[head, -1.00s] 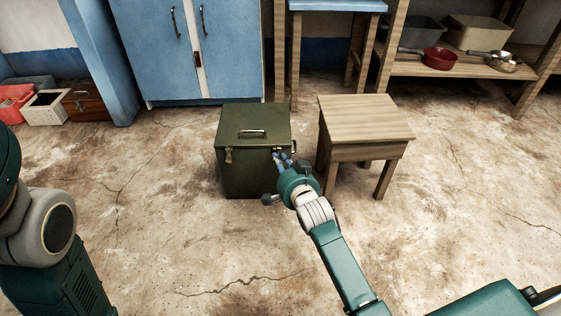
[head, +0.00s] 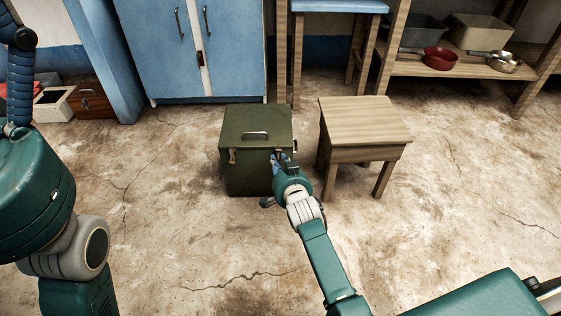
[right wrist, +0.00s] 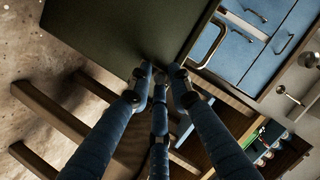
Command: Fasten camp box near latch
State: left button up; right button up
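The camp box (head: 258,180) is a dark green box on the floor, with its lid (head: 255,121) down and a metal handle on top. A latch (head: 232,156) shows at the left of its front face. My right gripper (head: 281,158) is at the front right corner, its fingers covering that area, so any latch there is hidden. In the right wrist view the blue fingertips (right wrist: 160,76) are close together at the dark box wall (right wrist: 115,30); whether they touch or grip anything is unclear. Part of my left gripper (head: 20,75) shows at the left edge, away from the box.
A small wooden table (head: 365,120) stands just right of the box. A blue cabinet (head: 190,50) is behind it. A shelf (head: 455,68) with pans and bins is at the back right. The floor in front and to the left of the box is clear.

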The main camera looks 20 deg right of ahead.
jog(key=shift+o, duration=0.3)
jog(key=shift+a, duration=0.1)
jog(key=shift+s+r, duration=0.1)
jog(key=shift+s, duration=0.2)
jog(key=v, duration=1.1)
jog(key=shift+s, duration=0.15)
jog(key=shift+r, duration=0.1)
